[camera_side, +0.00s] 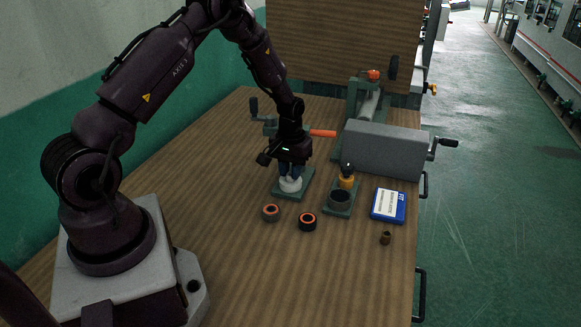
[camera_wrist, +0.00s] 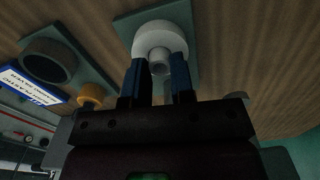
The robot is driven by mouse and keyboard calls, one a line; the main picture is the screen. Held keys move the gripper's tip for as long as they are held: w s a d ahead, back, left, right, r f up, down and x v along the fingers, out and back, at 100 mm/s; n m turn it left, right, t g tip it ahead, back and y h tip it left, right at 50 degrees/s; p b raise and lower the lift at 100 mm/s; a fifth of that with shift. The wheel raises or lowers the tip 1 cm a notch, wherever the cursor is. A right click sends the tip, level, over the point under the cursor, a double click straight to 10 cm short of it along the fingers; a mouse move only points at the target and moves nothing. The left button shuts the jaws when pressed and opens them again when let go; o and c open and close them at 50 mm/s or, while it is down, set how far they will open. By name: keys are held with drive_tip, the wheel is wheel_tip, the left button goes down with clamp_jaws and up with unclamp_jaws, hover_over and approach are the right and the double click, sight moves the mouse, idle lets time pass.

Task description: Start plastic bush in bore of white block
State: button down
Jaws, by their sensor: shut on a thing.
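The white block (camera_side: 290,185) is a round, pale piece on a green plate (camera_side: 279,194) in the side view. In the wrist view the white block (camera_wrist: 160,35) shows beyond my fingertips. My gripper (camera_side: 290,172) is over the block, pointing down. In the wrist view my gripper (camera_wrist: 159,72) has blue fingers shut on a small pale grey plastic bush (camera_wrist: 158,65). The bush is in front of the block's centre, over the bore area. The bore is hidden behind it, and I cannot tell whether the bush touches the block or has entered it.
A dark ring-shaped block (camera_side: 340,201) with an orange piece (camera_side: 346,182) stands right of the white block. Two rings (camera_side: 271,212) (camera_side: 307,222), a brown bush (camera_side: 385,238) and a blue labelled box (camera_side: 388,206) lie nearby. A grey box (camera_side: 383,150) stands behind. The front table is clear.

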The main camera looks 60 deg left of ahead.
drive_tip(key=c, duration=0.9)
unclamp_jaws()
wheel_tip(320, 180, up, 13)
